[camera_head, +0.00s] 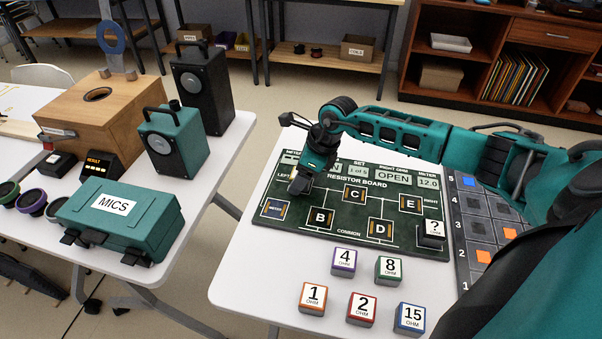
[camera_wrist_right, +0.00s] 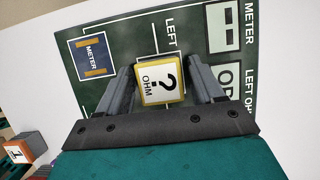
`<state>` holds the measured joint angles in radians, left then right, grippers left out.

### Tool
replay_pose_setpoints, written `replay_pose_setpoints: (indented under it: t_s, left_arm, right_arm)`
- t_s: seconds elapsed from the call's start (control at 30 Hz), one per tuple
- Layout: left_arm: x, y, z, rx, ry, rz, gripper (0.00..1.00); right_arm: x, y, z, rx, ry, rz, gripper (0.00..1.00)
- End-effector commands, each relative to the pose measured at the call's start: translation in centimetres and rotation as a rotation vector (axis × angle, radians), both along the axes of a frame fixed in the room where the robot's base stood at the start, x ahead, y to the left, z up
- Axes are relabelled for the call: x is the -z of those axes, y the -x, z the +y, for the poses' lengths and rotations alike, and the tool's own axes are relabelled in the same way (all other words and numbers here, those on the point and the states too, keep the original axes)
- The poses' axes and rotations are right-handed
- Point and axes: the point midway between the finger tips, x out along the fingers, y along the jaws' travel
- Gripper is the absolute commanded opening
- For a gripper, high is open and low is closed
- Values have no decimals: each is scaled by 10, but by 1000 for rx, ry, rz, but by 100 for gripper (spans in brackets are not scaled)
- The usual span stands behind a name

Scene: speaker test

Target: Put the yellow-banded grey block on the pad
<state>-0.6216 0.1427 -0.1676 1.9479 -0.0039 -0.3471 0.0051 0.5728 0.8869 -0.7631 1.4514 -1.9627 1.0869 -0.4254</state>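The yellow-banded block (camera_wrist_right: 162,82), with a "?" OHM label, sits between the fingers of my right gripper (camera_wrist_right: 162,85) in the right wrist view. The fingers lie close against two opposite sides, shut on it as far as I can see. In the head view this gripper (camera_head: 300,186) is low over the left part of the board, and I cannot make out the block there. Whether it touches the board is unclear. A METER pad (camera_head: 274,208) with orange edges lies just beside the gripper; it also shows in the right wrist view (camera_wrist_right: 93,54). My left gripper is not in view.
Several coloured OHM blocks, such as the purple 4 (camera_head: 344,260), stand in front. A slotted tray (camera_head: 478,208) is at right. A teal MICS case (camera_head: 118,218) stands on the left table.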

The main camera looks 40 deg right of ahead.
Motion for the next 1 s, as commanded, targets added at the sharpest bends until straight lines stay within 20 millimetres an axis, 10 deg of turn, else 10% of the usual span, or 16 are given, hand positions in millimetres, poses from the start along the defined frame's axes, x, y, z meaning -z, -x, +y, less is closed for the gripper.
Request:
replay_pose_setpoints:
  t_s: [0.47, 1.0]
  left_arm:
    - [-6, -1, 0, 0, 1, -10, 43]
    - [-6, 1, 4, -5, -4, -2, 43]
  right_arm:
    - [-11, 1, -2, 0, 1, -2, 76]
    - [-104, 31, -28, 0, 2, -1, 76]
